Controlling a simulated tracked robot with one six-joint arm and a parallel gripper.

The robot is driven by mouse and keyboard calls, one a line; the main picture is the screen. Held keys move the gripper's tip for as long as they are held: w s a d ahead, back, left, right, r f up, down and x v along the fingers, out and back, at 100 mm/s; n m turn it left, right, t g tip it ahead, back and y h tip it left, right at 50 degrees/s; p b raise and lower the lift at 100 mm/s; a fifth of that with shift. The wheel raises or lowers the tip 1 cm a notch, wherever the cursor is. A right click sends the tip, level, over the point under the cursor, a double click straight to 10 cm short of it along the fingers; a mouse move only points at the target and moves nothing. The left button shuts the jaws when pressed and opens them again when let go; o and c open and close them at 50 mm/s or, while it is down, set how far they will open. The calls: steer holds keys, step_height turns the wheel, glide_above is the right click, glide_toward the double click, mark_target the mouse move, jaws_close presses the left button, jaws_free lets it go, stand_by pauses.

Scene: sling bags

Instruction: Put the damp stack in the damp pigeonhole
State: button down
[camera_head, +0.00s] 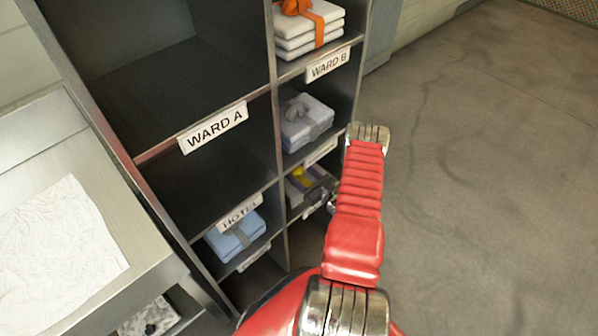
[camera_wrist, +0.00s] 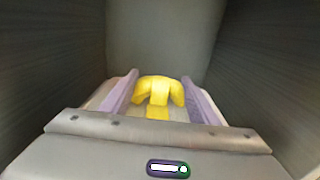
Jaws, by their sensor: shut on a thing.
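A folded stack with a yellow ribbon (camera_head: 297,188) sits inside a compartment in the right column of the shelf unit, partly hidden by my arm. In the wrist view its yellow bow (camera_wrist: 158,88) is between the two fingers of my gripper (camera_wrist: 160,96), which is shut on it. Dark compartment walls rise on both sides, with a grey panel beyond. In the head view my gripper is mostly hidden behind my red arm. No label reading "damp" can be made out; the labels beside this compartment are too angled to read.
The shelf unit (camera_head: 186,236) has compartments labelled WARD A (camera_head: 214,128), empty, and WARD B (camera_head: 328,65). Stacks with orange (camera_head: 325,12), grey (camera_head: 318,112) and blue (camera_head: 232,246) colouring sit in others, near a HOTEL label (camera_head: 240,212). A metal table (camera_head: 130,232) stands left; floor is clear right.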

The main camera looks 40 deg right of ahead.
steer(key=c, duration=0.7)
jaws_free()
steer(key=shift+f, duration=0.1)
steer(key=shift+s, duration=0.1)
steer(key=s, duration=1.2)
steer(key=shift+d, duration=0.15)
